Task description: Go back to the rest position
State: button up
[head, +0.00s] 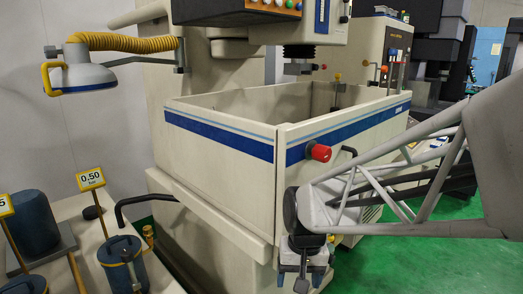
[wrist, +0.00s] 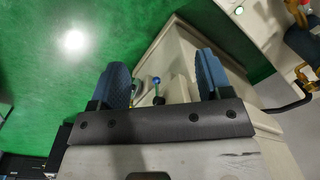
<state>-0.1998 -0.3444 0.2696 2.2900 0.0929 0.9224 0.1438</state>
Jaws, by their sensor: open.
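My gripper (head: 302,272) hangs from my grey lattice arm at the lower middle right of the head view, in front of the machine's tank corner. In the wrist view my gripper (wrist: 160,85) shows two blue ribbed fingers spread apart with nothing between them. Beyond the fingers are the green floor and the side of the cream machine (wrist: 165,45). A small blue-tipped knob (wrist: 156,80) shows in the gap, farther away than the fingers.
The cream tank (head: 220,137) with blue stripe carries a red knob (head: 318,152). A lamp (head: 85,75) hangs at left. A bench at lower left holds blue canisters (head: 122,262) and a "0.50" sign (head: 90,179). Green floor (head: 430,260) is open at right.

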jog(key=s+d+r+t, duration=0.1)
jog(key=s+d+r, duration=0.2)
jog(key=s+d, duration=0.2)
jog(key=s+d+r+t+h, duration=0.1)
jog(key=s+d+r, duration=0.3)
jog(key=s, duration=0.4)
jog(key=shift+d+t, duration=0.3)
jog(key=shift+d, duration=0.4)
